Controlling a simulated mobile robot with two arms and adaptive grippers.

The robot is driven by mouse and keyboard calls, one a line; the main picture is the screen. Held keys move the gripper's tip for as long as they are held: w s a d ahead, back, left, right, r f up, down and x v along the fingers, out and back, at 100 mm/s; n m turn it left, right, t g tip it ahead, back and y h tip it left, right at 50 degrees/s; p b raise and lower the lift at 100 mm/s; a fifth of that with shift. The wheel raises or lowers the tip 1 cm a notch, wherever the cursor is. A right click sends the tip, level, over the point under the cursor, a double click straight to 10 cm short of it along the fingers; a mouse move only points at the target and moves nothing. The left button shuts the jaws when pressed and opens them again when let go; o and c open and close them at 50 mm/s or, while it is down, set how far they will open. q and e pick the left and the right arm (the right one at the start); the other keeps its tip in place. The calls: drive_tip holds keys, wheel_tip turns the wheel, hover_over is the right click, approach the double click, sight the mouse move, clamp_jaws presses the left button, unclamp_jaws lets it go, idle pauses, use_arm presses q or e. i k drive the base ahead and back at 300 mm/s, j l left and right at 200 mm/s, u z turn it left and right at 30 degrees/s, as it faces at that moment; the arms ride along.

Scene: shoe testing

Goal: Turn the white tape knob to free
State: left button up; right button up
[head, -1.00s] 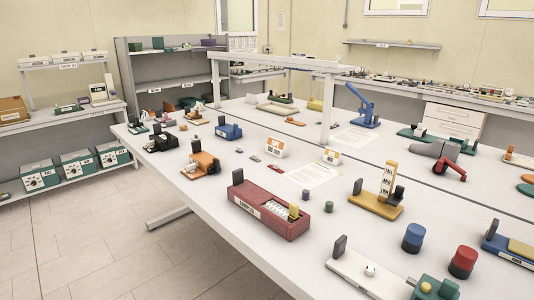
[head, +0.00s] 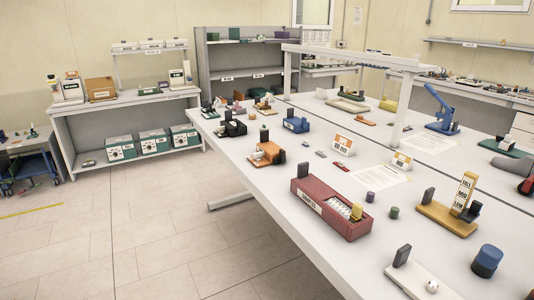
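A low white device (head: 412,273) lies on the near part of the long white table, cut by the bottom edge of the head view. It has a dark upright block (head: 402,256) at its left end and a small round white knob (head: 432,286) on top. I cannot read any free marking on it, nor tell the knob's setting. An orange device (head: 267,153) with a pale round part stands farther back on the table; its details are too small to tell. Neither gripper shows in the head view.
The long white table (head: 335,238) also holds a red samples box (head: 330,208), a yellow stand (head: 447,218), a blue cylinder (head: 487,261) and several small devices. A side bench (head: 130,100) with green boxes below stands at the back left. The tiled floor (head: 130,235) at left is clear.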

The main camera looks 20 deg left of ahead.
sight(257, 156)
drive_tip(key=i+j, duration=0.2)
drive_tip(key=j, duration=0.15)
drive_tip(key=i+j+z, duration=0.1)
drive_tip(key=j, duration=0.25)
drive_tip(key=i+j, duration=0.4)
drive_tip(key=j, duration=0.3)
drive_tip(key=i+j+z, duration=0.1)
drive_tip(key=j, duration=0.25)
drive_tip(key=i+j, duration=0.25)
drive_tip(key=j+z, duration=0.05)
drive_tip(key=j, duration=0.05)
